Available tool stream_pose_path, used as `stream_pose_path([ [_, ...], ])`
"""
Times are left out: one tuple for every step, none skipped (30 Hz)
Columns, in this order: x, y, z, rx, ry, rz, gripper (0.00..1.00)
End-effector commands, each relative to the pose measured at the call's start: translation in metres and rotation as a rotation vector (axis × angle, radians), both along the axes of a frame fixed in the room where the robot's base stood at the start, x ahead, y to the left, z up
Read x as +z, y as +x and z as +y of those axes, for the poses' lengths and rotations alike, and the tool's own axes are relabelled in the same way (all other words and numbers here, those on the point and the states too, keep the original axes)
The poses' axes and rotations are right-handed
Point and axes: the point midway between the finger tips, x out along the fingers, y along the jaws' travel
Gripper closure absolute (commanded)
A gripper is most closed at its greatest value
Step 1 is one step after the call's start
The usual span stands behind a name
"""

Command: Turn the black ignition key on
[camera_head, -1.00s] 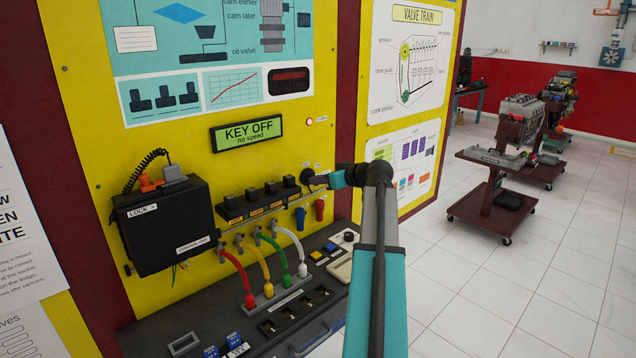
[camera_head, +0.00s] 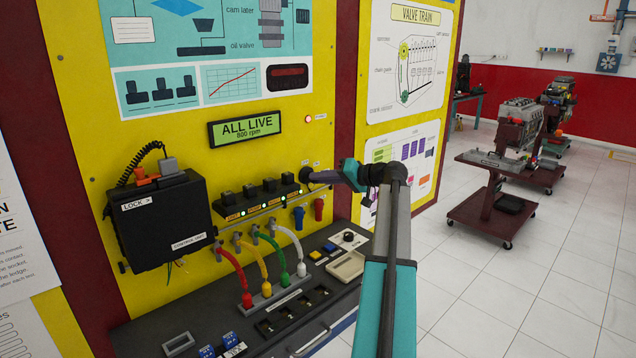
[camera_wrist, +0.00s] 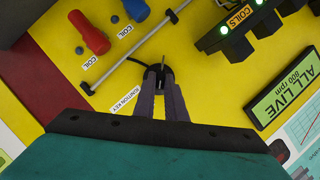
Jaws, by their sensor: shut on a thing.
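My gripper (camera_wrist: 159,76) is shut on the black ignition key at the yellow panel, beside the label IGNITION KEY (camera_wrist: 126,101). Little of the key shows between the fingertips in the wrist view. In the head view my gripper (camera_head: 312,176) reaches the panel just right of the coil row, and the key cannot be made out there. The green display (camera_head: 246,128) reads ALL LIVE, 800 rpm. It also shows in the wrist view (camera_wrist: 286,92). Green lights are lit on the black coils (camera_head: 259,202).
A black control box (camera_head: 160,222) hangs at the left. Red and blue connectors (camera_head: 319,208) hang below my gripper. Coloured leads (camera_head: 264,255) rise from the dark ledge (camera_head: 200,318). Engine stands (camera_head: 495,185) are far right, with open floor before them.

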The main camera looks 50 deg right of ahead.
Motion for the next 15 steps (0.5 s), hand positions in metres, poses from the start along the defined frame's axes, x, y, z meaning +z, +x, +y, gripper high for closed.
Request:
stream_pose_path([
  [-0.0001, 0.0020, -0.0009, 0.000, 0.035, -0.006, 1.00],
  [-0.0002, 0.0020, -0.0009, 0.001, 0.057, -0.008, 1.00],
  [-0.0003, 0.0020, -0.0010, 0.000, 0.083, -0.010, 1.00],
  [-0.0005, 0.0019, -0.0011, 0.000, 0.101, -0.011, 1.00],
  [-0.0006, 0.0019, -0.0013, 0.000, 0.118, -0.012, 1.00],
  [-0.0005, 0.0020, -0.0013, 0.000, 0.139, -0.014, 1.00],
  [-0.0004, 0.0019, -0.0014, -0.001, 0.152, -0.016, 1.00],
  [-0.0004, 0.0019, -0.0014, -0.001, 0.165, -0.016, 1.00],
  [-0.0004, 0.0020, -0.0015, -0.001, 0.179, -0.017, 1.00],
  [-0.0004, 0.0019, -0.0015, -0.001, 0.188, -0.018, 1.00],
  [-0.0002, 0.0019, -0.0015, -0.001, 0.196, -0.018, 1.00],
  [-0.0001, 0.0018, -0.0016, -0.001, 0.205, -0.020, 1.00],
  [0.0001, 0.0018, -0.0016, -0.002, 0.211, -0.020, 1.00],
  [0.0002, 0.0018, -0.0015, -0.002, 0.216, -0.021, 1.00],
  [0.0003, 0.0018, -0.0015, -0.001, 0.220, -0.021, 1.00],
])
